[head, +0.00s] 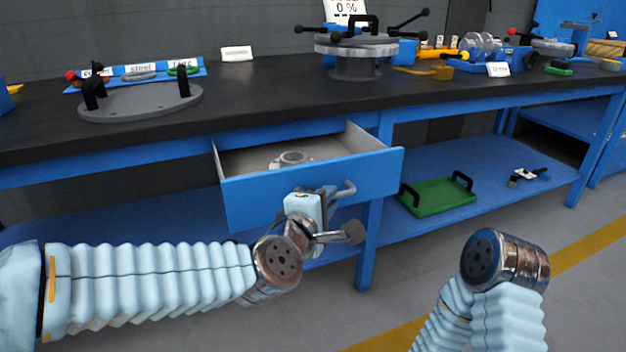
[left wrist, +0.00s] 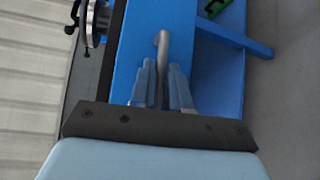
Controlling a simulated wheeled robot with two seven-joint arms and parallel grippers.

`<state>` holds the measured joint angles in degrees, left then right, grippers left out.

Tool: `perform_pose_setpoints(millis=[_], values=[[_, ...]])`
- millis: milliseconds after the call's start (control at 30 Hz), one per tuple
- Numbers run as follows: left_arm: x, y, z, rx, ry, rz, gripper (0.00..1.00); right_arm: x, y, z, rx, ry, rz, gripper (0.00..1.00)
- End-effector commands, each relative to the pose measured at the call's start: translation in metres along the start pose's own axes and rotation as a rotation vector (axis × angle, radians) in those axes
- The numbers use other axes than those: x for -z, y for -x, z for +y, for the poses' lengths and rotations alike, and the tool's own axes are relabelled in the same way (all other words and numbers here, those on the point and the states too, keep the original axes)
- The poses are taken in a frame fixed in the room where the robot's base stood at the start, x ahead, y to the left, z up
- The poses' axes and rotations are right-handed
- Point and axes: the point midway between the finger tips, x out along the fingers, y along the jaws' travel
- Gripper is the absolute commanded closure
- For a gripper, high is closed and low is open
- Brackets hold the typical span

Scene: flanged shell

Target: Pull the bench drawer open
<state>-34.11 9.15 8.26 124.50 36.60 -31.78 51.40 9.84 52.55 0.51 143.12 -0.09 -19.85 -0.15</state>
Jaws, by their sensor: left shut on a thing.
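The bench drawer (head: 245,200) is blue-fronted with a pale inside and stands partly open below the black bench top. A grey ring-like part (head: 292,160) lies in it. The drawer's grey bar handle (head: 345,190) is on the front; it also shows in the left wrist view (left wrist: 162,48). My left gripper (head: 318,200) is at the front, shut on the handle, with its fingers (left wrist: 162,85) on either side of the bar. Part of the handle is hidden by the gripper. My right arm (head: 505,262) is at the lower right; its gripper's fingers are not visible.
The black bench top (head: 260,100) carries a round grey plate (head: 140,102) and a flanged fixture with black handles (head: 355,50). A green tray (head: 438,197) sits on the blue lower shelf. A blue bench leg (head: 368,245) stands beside the drawer. The floor in front is clear.

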Motion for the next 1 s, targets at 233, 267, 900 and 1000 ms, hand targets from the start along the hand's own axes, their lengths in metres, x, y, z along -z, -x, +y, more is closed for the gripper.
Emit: perform_pose_setpoints(millis=[233,267,900,1000], values=[[-0.02,0.02,-0.007,0.004,0.001,-0.001,1.0,0.0,0.003,-0.001,-0.001,0.0,0.001,0.57],[-0.021,0.021,-0.007,0.004,0.001,-0.001,1.0,0.0,0.003,-0.001,-0.001,0.0,0.001,0.57],[-0.025,0.025,-0.008,0.003,0.001,-0.001,0.63,0.0,0.004,-0.001,-0.001,0.0,0.001,0.57],[-0.025,0.025,-0.008,0.002,0.001,-0.001,0.62,0.0,0.004,-0.001,-0.001,0.0,0.001,0.57]])
